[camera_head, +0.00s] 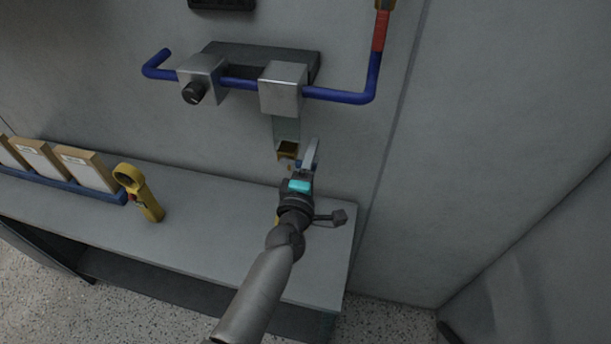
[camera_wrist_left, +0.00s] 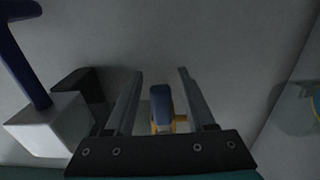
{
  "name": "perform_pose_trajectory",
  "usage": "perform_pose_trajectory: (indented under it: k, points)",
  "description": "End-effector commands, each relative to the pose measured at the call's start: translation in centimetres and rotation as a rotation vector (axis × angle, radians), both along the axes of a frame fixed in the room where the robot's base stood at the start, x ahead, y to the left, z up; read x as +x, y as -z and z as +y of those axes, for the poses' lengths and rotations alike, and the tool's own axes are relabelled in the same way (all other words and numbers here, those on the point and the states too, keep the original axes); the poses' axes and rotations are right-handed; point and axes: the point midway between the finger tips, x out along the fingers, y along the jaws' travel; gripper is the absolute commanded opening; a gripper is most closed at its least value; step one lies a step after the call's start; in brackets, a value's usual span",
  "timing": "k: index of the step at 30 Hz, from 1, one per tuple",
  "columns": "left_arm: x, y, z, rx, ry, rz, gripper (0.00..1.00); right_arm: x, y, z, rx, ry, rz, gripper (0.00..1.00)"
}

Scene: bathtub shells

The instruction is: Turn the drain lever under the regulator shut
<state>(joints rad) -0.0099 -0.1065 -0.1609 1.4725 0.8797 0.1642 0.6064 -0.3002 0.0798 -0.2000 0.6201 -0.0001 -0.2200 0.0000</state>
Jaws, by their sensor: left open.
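The regulator (camera_head: 283,89) is a silver block on the wall, fed by a blue pipe. A clear greenish bowl hangs under it, with a brass drain fitting (camera_head: 288,149) at its bottom. My left gripper (camera_head: 304,158) is open at this fitting and partly hides it. In the left wrist view, the blue drain lever (camera_wrist_left: 163,105) on its yellow-brass body (camera_wrist_left: 180,124) appears between the two spread fingers (camera_wrist_left: 160,72), with space on both sides. I cannot tell whether a finger touches it. My right gripper is out of view.
A grey bench (camera_head: 220,220) stands below. On it are a yellow tool with a ring head (camera_head: 138,190) and a blue rack (camera_head: 60,182) of boxes at left. A second silver block with a black knob (camera_head: 194,92) sits left of the regulator. A dark object (camera_head: 335,217) shows beside my wrist.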

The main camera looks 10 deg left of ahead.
Motion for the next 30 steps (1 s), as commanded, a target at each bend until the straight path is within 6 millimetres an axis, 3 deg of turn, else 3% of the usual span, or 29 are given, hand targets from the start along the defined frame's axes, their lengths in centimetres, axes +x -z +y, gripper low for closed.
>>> perform_pose_trajectory:
  k: [21, 30]
  points:
    - [-11.5, 0.2, 0.4, 0.001, 0.001, 0.002, 0.55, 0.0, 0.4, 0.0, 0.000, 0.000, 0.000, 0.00]
    - [-14.5, 0.0, 0.5, 0.000, 0.001, 0.001, 0.55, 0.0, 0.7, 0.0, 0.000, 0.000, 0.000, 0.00]
